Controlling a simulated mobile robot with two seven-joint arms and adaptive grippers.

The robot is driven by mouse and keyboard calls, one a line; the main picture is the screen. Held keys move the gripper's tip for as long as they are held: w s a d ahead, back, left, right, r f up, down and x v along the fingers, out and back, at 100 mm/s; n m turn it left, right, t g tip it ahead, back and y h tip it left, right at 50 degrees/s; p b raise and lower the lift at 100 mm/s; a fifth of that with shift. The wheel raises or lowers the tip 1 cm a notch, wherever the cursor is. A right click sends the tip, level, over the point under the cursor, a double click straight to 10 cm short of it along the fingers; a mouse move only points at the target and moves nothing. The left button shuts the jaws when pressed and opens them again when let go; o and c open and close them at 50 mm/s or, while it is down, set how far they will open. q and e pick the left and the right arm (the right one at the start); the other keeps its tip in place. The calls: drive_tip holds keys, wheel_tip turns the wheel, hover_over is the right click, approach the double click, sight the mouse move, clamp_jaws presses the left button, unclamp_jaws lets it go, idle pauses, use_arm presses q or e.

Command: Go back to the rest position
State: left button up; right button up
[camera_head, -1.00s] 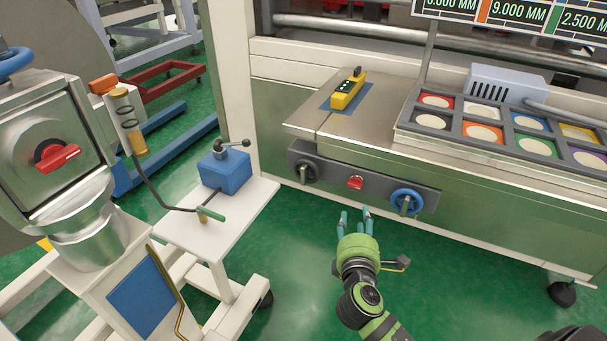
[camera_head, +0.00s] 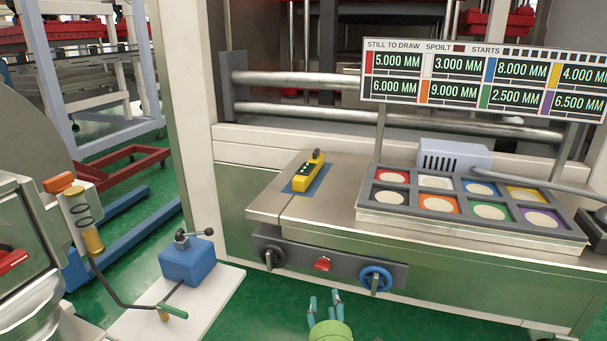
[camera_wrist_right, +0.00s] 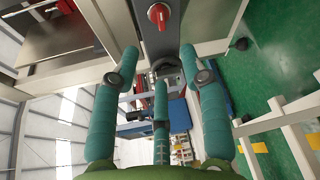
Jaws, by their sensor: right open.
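My right gripper (camera_head: 324,304) shows at the bottom middle of the head view, in front of the machine's control panel. Its teal fingers are spread and hold nothing; they also show in the right wrist view (camera_wrist_right: 160,65). The fingers are apart from the panel (camera_head: 395,272), which carries a dark knob (camera_head: 274,258), a red switch (camera_head: 323,264) and a blue handwheel (camera_head: 376,278). The red switch also shows in the right wrist view (camera_wrist_right: 158,14), beyond the fingertips. Most of my right arm is below the head view. My left gripper is not in view.
A yellow pendant (camera_head: 309,176) lies on a blue pad on the steel bench (camera_head: 335,205). A tray of coloured compartments (camera_head: 376,203) stands at right under a display board (camera_head: 480,80). A white cart (camera_head: 215,301) with a blue block (camera_head: 188,262) stands at left. Green floor shows between.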

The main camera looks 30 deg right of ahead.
idle(0.4)
drive_tip(key=s+a+f+m+g+y, duration=0.2)
drive_tip(key=s+f, duration=0.2)
drive_tip(key=f, duration=0.7)
drive_tip(key=s+a+f+m+g+y+p, duration=0.1)
drive_tip(key=s+f+g+y, duration=0.2)
drive_tip(key=f, duration=0.8)
drive_tip(key=s+a+f+m+g+y, duration=0.15)
drive_tip(key=s+f, duration=0.35)
drive_tip(key=f, duration=0.5)
drive_tip(key=s+a+f+m+g, duration=0.2)
drive_tip(key=s+f, duration=0.3)
drive_tip(key=s, duration=0.4)
drive_tip(key=s+a+f+m+g+y+p, duration=0.1)
drive_tip(key=s+f+m, duration=0.3)
drive_tip(key=s, duration=0.5)
drive_tip(key=s+a+f+m+g+y, duration=0.1)
drive_tip(key=s+f, duration=0.4)
drive_tip(key=s, duration=0.5)
drive_tip(key=shift+a+f+m+g, duration=0.4)
drive_tip(key=shift+a+m+g, duration=0.4)
drive_tip(key=shift+m+g, duration=0.45)
